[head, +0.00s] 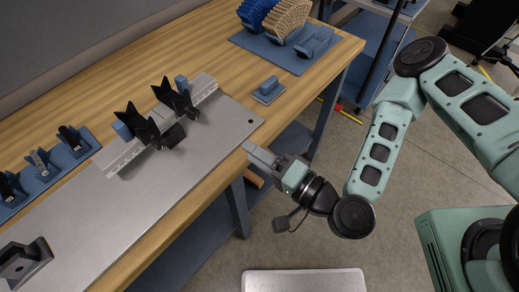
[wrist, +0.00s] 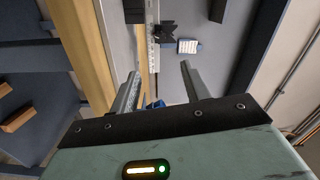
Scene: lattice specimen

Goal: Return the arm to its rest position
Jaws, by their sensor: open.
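My arm is green and black and reaches in from the right in the head view, bent at a low black joint. My gripper (head: 258,154) is at the front edge of the workbench, near the right end of the metal plate. In the wrist view my gripper (wrist: 158,85) shows two grey fingers well apart with nothing held between them. The wooden workbench (head: 215,203) lies to the left of my arm. I cannot tell the exact height of the fingertips above the bench edge.
A metal plate (head: 205,165) carries black V-shaped holders (head: 150,128). Blue racks with small tools (head: 45,165) stand at left. A blue holder with blue and tan lattice pieces (head: 285,18) stands at the back. A small blue block (head: 268,90) sits near the right corner.

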